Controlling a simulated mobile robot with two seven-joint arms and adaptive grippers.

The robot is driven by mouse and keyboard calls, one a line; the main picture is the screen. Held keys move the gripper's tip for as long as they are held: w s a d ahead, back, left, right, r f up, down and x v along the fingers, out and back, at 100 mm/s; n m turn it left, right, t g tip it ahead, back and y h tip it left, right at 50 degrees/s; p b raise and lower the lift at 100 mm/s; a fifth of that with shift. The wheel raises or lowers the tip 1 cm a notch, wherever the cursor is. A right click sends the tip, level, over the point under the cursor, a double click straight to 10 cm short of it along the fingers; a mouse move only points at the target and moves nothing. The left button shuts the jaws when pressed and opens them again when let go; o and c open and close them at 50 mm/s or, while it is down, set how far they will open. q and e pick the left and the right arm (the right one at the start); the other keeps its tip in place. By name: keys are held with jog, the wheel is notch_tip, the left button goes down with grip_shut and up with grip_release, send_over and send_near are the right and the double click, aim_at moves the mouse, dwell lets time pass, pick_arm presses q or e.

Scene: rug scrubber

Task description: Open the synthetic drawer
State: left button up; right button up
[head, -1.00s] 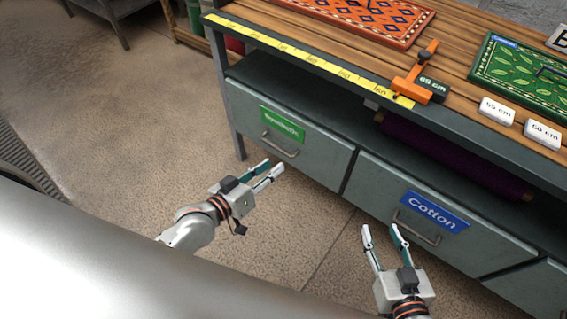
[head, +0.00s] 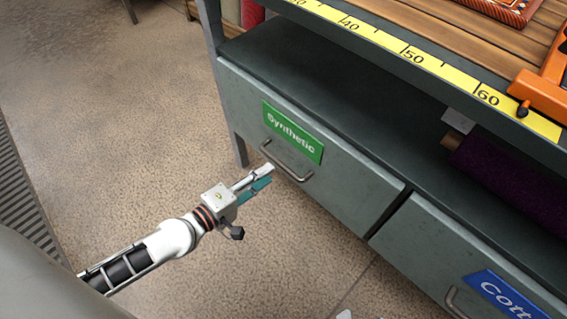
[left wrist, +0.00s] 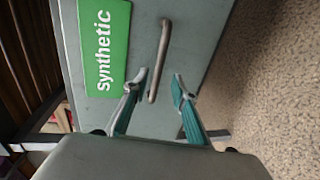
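The synthetic drawer (head: 345,195) is shut in the grey bench. It has a green "Synthetic" label (head: 292,133) and a grey bar handle (head: 288,161). My left gripper (head: 266,176) is open and empty, with its fingertips close to the handle. In the left wrist view my open left gripper (left wrist: 159,86) has one finger on each side of the near end of the handle (left wrist: 160,60); I cannot tell whether they touch it. Only the fingertips of my right gripper (head: 358,315) show at the bottom edge of the head view, apart from each other.
The cotton drawer (head: 420,245), with a blue label (head: 505,293), is shut at the right. A yellow ruler (head: 420,59) runs along the bench top edge. A purple roll (head: 510,180) lies on the shelf. The floor (head: 130,130) at left is clear.

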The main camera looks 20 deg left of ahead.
aim_at(281, 163)
pick_arm(q)
jog(key=x, duration=0.7)
jog(key=shift+r, duration=0.15)
grip_shut()
